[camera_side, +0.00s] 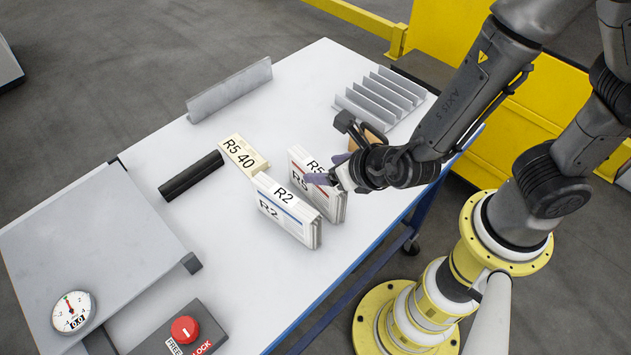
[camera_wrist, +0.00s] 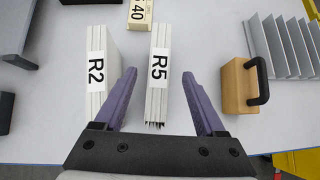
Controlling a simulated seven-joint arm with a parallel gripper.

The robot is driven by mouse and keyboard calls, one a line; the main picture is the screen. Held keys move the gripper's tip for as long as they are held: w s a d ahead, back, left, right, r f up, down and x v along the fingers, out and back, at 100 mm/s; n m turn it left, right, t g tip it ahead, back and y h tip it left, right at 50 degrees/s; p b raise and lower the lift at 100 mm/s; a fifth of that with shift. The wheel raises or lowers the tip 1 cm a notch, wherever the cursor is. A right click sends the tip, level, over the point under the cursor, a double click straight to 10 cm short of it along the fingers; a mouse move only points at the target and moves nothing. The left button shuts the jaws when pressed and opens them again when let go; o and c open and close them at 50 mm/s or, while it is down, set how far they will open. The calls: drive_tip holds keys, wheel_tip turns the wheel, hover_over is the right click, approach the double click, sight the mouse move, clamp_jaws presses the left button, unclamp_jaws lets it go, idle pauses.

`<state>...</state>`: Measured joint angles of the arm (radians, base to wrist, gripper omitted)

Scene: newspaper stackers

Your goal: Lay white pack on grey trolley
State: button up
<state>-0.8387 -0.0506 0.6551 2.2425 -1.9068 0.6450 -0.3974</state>
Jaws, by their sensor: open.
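Two white packs of paper stand upright on the table. One is labelled R5 (camera_side: 301,183), with a red stripe, and the other R2 (camera_side: 291,220), with a blue stripe. In the wrist view the R5 pack (camera_wrist: 158,78) lies between my open fingers, and the R2 pack (camera_wrist: 98,75) is to their left. My gripper (camera_wrist: 160,74) is open and empty, at the R5 pack's top end in the side view. I cannot tell how far the fingers reach down beside it. A flat grey platform (camera_side: 90,240) is at the left; whether it is the trolley is unclear.
A cream block marked R5 40 (camera_side: 237,150) and a black bar (camera_side: 190,176) lie behind the packs. A grey upright plate (camera_side: 230,90) and a ribbed rack (camera_side: 385,93) stand farther back. A wooden block with black handle (camera_wrist: 237,88) is right of my gripper. A red button (camera_side: 184,329) is in front.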

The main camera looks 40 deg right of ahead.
sight(317, 170)
drive_tip(key=x, duration=0.5)
drive_tip(key=shift+f, duration=0.1)
drive_tip(key=shift+s, duration=0.1)
clamp_jaws()
drive_tip(key=shift+a, duration=0.1)
